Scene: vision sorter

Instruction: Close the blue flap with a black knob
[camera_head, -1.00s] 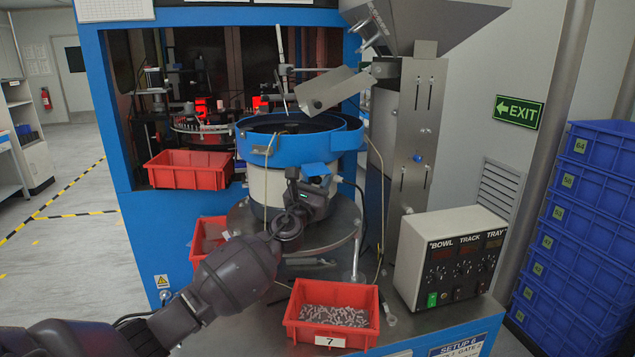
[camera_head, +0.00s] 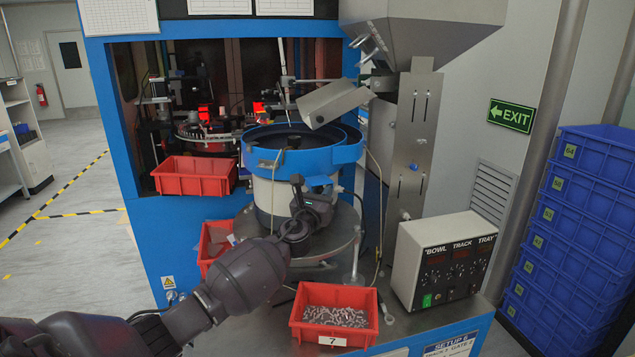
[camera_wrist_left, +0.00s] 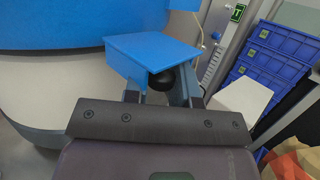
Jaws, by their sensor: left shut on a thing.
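The blue flap (camera_head: 319,181) sits low on the front right of the blue bowl rim (camera_head: 322,158) in the head view, and looks small there. In the left wrist view the flap (camera_wrist_left: 150,52) fills the upper middle, sloping out from the bowl's side. Its black knob (camera_wrist_left: 161,80) sits under the flap's near edge. My left gripper (camera_head: 297,184) is at the flap, in front of the bowl. In the left wrist view its fingers (camera_wrist_left: 162,92) are shut on the knob, partly hidden below the flap. My right gripper is not in view.
A red bin of small parts (camera_head: 334,298) stands at the front. Another red bin (camera_head: 213,240) sits left of the bowl's base, and a third (camera_head: 193,177) behind. A control box (camera_head: 449,260) and steel post (camera_head: 412,150) stand right. Blue crates (camera_head: 580,230) are stacked far right.

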